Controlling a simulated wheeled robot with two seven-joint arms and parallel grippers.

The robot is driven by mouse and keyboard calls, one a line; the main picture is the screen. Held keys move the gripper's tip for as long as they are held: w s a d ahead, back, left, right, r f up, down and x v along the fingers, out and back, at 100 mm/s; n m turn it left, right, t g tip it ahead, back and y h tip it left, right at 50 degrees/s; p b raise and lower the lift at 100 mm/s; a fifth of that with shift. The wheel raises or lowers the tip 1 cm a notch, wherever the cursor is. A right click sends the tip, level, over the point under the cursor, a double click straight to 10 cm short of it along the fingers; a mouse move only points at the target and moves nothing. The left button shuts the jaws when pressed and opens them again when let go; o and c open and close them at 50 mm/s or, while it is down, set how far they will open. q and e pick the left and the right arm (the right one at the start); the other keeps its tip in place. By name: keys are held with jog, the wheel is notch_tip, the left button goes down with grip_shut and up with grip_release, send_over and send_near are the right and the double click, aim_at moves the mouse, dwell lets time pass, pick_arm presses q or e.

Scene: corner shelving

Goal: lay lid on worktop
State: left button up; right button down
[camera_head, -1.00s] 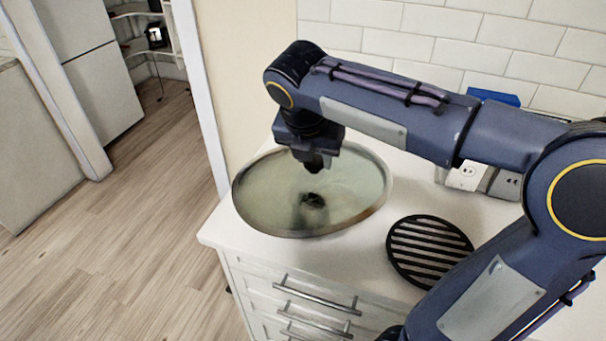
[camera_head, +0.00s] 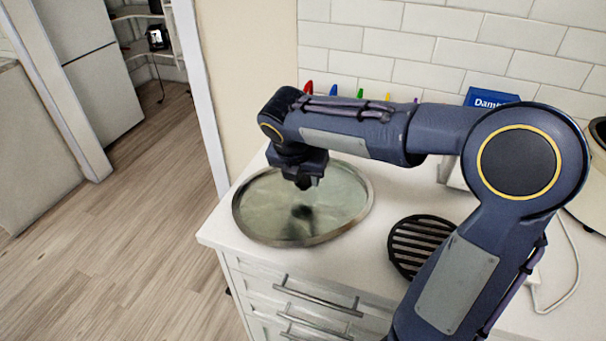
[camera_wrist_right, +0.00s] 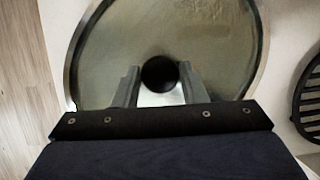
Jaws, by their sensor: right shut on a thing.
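The lid (camera_head: 268,206) is a round glass disc with a metal rim, low over the left end of the white worktop (camera_head: 365,255). I cannot tell whether its rim touches the worktop. In the wrist view the lid (camera_wrist_right: 215,50) fills most of the upper middle. My right gripper (camera_head: 304,184) is above the lid's centre. In the wrist view its two fingers (camera_wrist_right: 157,86) are on either side of the dark round knob, shut on it. My left gripper is not in view.
A black slatted trivet (camera_head: 418,243) lies on the worktop to the right of the lid. A blue box (camera_head: 490,97) and small coloured items stand along the tiled wall behind my arm. The worktop's left and front edges are close to the lid.

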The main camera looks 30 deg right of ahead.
jog(key=shift+f, duration=0.1)
jog(key=c, duration=0.9)
grip_release()
jog(key=shift+a+r, duration=0.15)
jog(key=shift+r, duration=0.4)
jog(key=p+v, duration=0.2)
jog(key=v, duration=0.9)
jog(key=s+a+f+m+t+y, duration=0.1)
jog(key=s+f+m, duration=0.3)
jog(key=m, duration=0.5)
jog(key=s+a+f+m+t+y, duration=0.1)
jog(key=s+f+m+y, duration=0.2)
jog(key=s+m, duration=0.5)
jog(key=s+a+f+m+y, duration=0.1)
jog(key=s+f+m+y, duration=0.2)
jog(key=m, duration=0.7)
jog(key=shift+s+a+f+m+t, duration=0.15)
jog(key=shift+s+f, duration=0.3)
jog(key=shift+s, duration=0.25)
jog(key=shift+s+f+m+t, duration=0.1)
jog(key=shift+s+f, duration=0.4)
jog(key=shift+s, duration=0.2)
jog(key=shift+s+a+f+m+t, duration=0.15)
jog(key=shift+s+f, duration=0.3)
jog(key=shift+s, duration=0.25)
